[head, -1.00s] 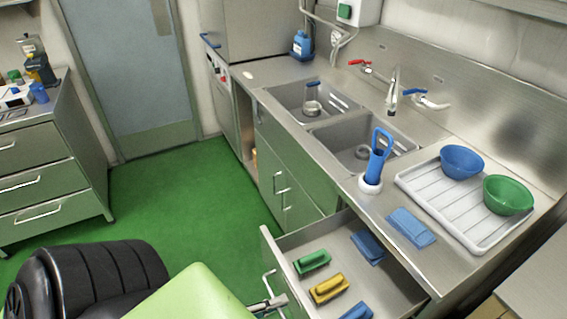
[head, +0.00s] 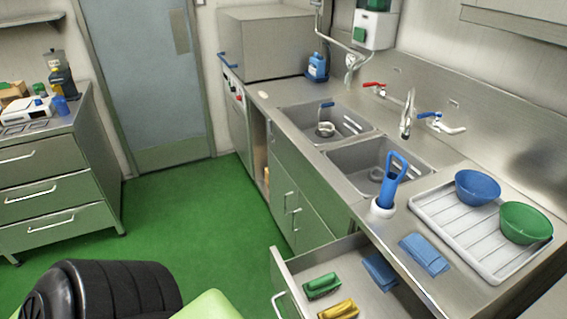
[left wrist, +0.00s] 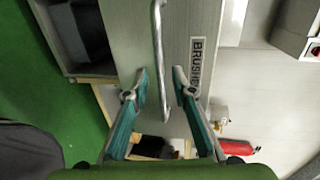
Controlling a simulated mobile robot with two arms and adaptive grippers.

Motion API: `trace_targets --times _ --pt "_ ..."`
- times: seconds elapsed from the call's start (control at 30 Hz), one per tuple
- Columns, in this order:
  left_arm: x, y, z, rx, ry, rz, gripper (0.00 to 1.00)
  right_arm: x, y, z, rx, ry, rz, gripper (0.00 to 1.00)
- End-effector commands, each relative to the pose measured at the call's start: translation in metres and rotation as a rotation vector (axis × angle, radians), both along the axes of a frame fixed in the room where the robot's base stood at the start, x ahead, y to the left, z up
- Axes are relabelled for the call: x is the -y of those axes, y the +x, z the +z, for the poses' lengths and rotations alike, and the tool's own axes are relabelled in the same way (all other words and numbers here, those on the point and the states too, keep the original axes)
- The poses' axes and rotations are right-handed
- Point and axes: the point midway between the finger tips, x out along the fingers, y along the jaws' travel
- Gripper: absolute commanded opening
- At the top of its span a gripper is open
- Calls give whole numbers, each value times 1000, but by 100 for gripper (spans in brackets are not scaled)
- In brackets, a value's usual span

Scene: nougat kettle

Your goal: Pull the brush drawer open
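The brush drawer (head: 288,268) stands pulled out from under the sink counter in the head view. Inside lie a green brush (head: 322,286), a yellow brush (head: 338,310) and a folded blue cloth (head: 380,272). Its bar handle (head: 283,305) is on the front. In the left wrist view, the drawer front (left wrist: 125,45) carries a label (left wrist: 196,62) beginning "BRUSH". My left gripper (left wrist: 160,82) is open, with one teal finger on each side of the bar handle (left wrist: 158,40) and gaps visible. My left gripper is below the head view's edge. My right gripper is not in view.
The counter above holds a blue cloth (head: 424,254), a white drainer (head: 461,236) with blue and green bowls, and a blue-handled tool (head: 391,181) in a white holder. Green floor (head: 190,215) is clear left of the drawer. A red cylinder (left wrist: 236,148) shows in the left wrist view.

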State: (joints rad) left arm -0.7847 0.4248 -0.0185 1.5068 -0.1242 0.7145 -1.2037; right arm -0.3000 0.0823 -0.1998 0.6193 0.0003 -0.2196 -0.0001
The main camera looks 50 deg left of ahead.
Motion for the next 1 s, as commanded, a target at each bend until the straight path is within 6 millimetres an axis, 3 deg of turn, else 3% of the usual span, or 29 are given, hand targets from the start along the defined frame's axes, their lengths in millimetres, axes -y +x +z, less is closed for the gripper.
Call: trace_targets --times 0.2,0.4,1.0 --pt "-16 -46 8 -5 0 1 24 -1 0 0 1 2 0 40" --pt "-26 -72 15 -3 -1 1 24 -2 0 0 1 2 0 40" --pt "-29 -79 17 -2 0 1 24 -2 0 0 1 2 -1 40"
